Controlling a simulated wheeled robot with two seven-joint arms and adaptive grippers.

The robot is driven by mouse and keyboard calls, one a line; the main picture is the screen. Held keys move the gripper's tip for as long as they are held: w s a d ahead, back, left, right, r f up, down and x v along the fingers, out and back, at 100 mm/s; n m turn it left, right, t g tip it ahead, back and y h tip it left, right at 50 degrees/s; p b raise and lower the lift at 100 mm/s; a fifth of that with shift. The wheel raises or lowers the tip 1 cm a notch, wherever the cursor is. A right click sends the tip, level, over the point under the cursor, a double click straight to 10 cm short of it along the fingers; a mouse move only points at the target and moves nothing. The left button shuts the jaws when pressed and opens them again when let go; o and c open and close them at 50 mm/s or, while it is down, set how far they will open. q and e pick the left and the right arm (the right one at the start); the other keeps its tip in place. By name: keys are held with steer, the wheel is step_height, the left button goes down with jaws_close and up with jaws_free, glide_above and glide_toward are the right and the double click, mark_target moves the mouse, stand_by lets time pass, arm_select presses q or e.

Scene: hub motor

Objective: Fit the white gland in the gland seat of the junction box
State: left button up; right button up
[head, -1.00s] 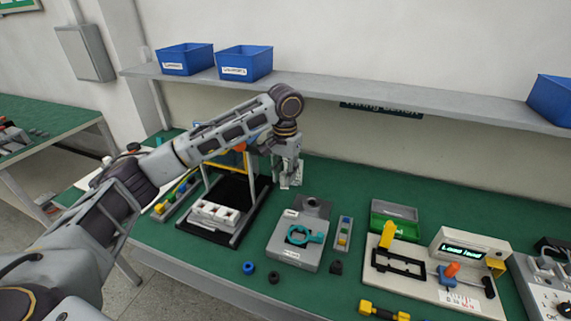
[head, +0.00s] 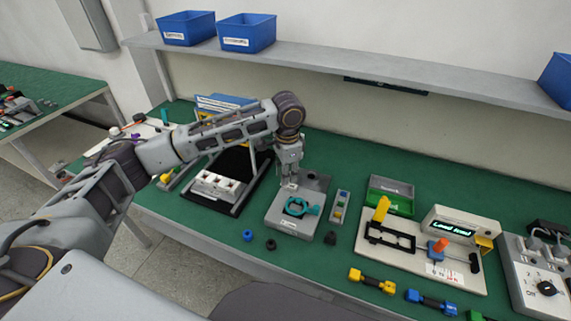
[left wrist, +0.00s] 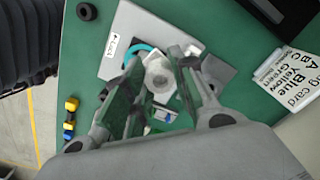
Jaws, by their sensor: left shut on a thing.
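My left gripper (head: 290,183) points down over the back left of a pale grey box with a teal ring on top (head: 288,222), which looks like the junction box. The gripper is shut on the white gland (left wrist: 158,76), a round piece with a hole, seen between the fingers in the left wrist view. In that view the box (left wrist: 128,30) and part of its teal ring lie behind the gland. The gland seat is not clearly seen; the gripper hides part of the box top. I cannot tell whether the gland touches the box. My right gripper is not in view.
A blue ring (head: 247,236), a black ring (head: 271,244) and a dark nut-like piece (head: 330,238) lie in front of the box. A narrow tray of coloured pieces (head: 340,207) stands right of it. A black-framed stand (head: 228,203) is at left. A shelf (head: 330,70) runs behind.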

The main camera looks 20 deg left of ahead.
arm_select(q)
steer(key=m, duration=0.1)
steer(key=s+d+f+m, duration=0.1)
steer(key=m, duration=0.1)
steer(key=shift+f+m, duration=0.25)
steer(key=shift+m, duration=0.05)
steer(key=d+m, duration=0.1)
steer(key=m, duration=0.2)
steer(key=d+f+m, duration=0.1)
steer(key=m, duration=0.3)
steer(key=d+f+m+p, duration=0.1)
steer(key=m, duration=0.2)
steer(key=shift+s+f+m, duration=0.25)
steer(key=shift+s+m, duration=0.1)
steer(key=shift+m, duration=0.05)
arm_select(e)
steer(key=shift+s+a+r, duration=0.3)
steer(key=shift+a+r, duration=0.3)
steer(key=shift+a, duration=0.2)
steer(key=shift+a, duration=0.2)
